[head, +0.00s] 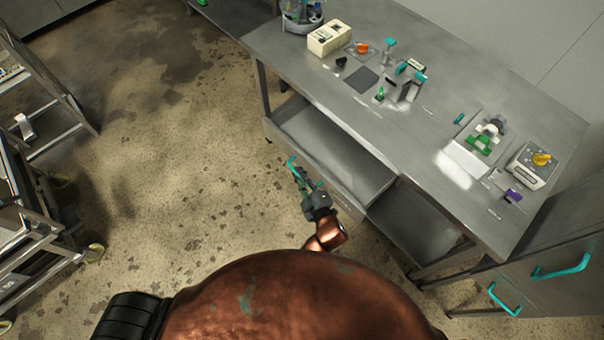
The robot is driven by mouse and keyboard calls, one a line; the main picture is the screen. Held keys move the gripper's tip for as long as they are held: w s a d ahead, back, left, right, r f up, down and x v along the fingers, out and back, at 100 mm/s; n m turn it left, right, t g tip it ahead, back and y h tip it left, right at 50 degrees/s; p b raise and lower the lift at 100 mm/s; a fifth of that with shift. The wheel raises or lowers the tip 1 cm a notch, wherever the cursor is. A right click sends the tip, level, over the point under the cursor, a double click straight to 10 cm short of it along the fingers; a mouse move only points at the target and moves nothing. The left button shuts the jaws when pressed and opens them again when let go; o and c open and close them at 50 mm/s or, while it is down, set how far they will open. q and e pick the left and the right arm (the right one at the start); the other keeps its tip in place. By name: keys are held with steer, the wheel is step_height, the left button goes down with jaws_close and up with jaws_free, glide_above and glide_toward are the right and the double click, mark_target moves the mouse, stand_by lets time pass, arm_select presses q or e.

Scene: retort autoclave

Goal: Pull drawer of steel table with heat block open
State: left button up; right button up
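The steel table (415,140) runs diagonally across the right half of the head view. Its drawer (335,150) stands pulled out below the tabletop, and part of its empty-looking inside shows. A teal handle (291,160) is on the drawer's front. My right gripper (303,178) is at this handle, with its fingers overlapping the handle's middle. The fingers are small and dark here, so I cannot tell whether they are closed on it. My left gripper is out of view. I cannot tell for sure which device is the heat block.
A cream box (328,38), small tools and a white device with a yellow knob (534,165) stand on the table. A steel cabinet with teal handles (560,268) is at the lower right. A metal rack (30,235) stands at the left. The stained floor (170,150) between is clear.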

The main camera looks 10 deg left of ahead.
steer(key=o, duration=0.4)
steer(key=v, duration=1.2)
